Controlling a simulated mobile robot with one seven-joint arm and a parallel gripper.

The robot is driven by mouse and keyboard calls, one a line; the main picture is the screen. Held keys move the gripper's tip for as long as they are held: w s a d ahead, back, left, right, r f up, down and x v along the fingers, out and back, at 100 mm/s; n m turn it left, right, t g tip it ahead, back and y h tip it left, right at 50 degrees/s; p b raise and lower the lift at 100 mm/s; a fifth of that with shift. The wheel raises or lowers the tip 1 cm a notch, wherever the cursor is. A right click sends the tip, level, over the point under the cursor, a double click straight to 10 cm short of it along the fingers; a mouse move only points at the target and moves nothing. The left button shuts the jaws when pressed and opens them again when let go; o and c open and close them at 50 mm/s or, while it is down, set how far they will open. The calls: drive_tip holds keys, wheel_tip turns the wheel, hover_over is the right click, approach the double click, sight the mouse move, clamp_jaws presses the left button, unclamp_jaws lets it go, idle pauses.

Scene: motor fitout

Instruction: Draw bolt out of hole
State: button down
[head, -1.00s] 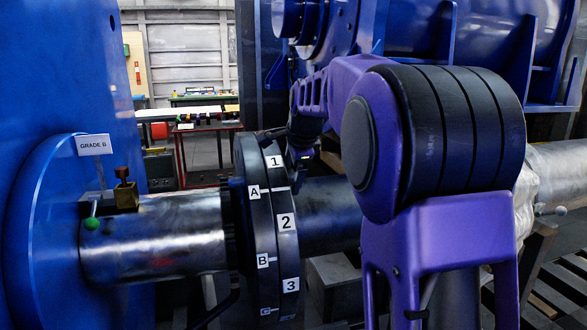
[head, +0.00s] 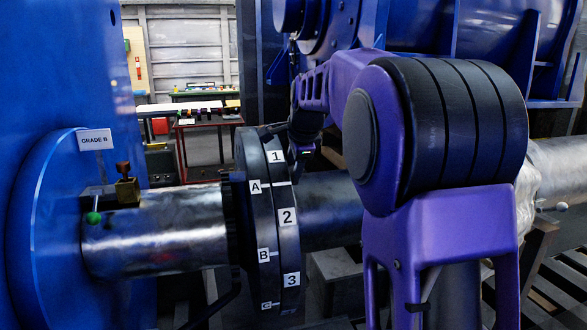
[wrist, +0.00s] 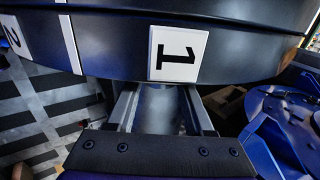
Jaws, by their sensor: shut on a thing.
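The dark coupling flange pair (head: 262,225) sits on the steel shaft (head: 160,232), with labels A, B, C on the near disc and 1, 2, 3 on the other. My gripper (head: 303,148) is at the upper right side of the flange, close to label 1. In the wrist view, the flange rim (wrist: 105,50) with label 1 (wrist: 178,53) crosses the top, and the two fingers of my gripper (wrist: 160,92) reach beneath it. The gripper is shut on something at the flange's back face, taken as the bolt. The bolt and its hole are hidden by the rim.
A table (head: 205,118) with small items is behind. Blue machinery (head: 480,45) fills the upper right.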

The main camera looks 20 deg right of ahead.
drive_tip(key=d+p, duration=0.3)
drive_tip(key=d, duration=1.1)
drive_tip(key=shift+r, duration=0.15)
idle(2.5)
idle(0.5)
